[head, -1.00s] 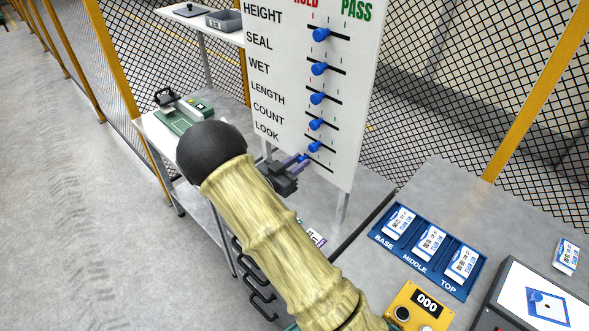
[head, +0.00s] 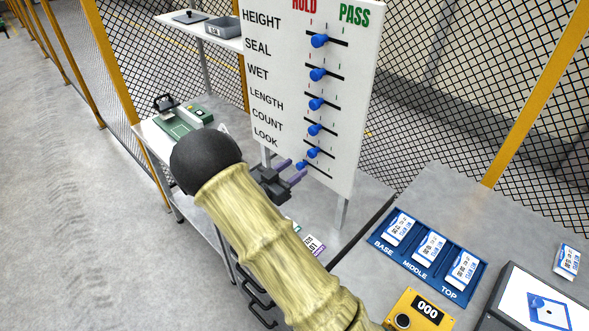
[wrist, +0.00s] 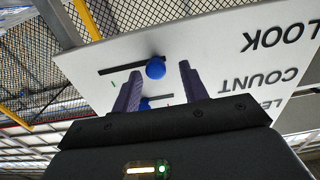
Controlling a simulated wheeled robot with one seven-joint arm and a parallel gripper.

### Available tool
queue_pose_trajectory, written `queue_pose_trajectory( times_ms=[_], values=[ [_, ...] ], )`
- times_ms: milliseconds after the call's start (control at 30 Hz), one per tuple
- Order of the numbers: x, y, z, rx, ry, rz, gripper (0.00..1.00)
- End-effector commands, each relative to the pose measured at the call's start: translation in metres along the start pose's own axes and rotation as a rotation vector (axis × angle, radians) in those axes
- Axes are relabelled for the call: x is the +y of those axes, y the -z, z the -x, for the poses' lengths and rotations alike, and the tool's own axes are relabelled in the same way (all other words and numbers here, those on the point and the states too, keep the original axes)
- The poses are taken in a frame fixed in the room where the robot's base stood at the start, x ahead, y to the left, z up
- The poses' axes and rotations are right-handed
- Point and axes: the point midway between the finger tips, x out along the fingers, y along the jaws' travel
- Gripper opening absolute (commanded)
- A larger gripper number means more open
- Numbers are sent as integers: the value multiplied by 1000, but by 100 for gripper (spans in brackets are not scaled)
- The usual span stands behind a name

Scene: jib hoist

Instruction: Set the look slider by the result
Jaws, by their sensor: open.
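The white board (head: 270,95) carries labelled rows, each with a blue knob on a dark slot, under HOLD and PASS. The look slider (head: 301,166) is the lowest; its knob sits at the left end of its slot, with bare slot to the right. My gripper (head: 296,167) is open at this knob. In the wrist view the board is upside down, and the look knob (wrist: 155,68) shows between the two purple fingertips. I cannot tell whether the fingers reach around it or stop short. The count knob (wrist: 145,103) is partly hidden behind my gripper.
The count slider (head: 313,152) is close above my gripper. A blue tray (head: 380,243) marked BASE, MIDDLE, TOP holds white packs on the right bench. A yellow counter (head: 424,312) reads 000. A screen (head: 548,312) shows a blue shape. A green device (head: 183,122) stands left.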

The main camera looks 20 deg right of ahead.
Motion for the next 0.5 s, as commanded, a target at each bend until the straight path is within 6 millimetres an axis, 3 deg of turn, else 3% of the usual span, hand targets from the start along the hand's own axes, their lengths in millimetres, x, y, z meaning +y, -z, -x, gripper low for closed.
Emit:
queue_pose_trajectory(
  times_ms=[500],
  values=[
    [-1, -3, 101, -2, 6, -1, 44]
  ],
)
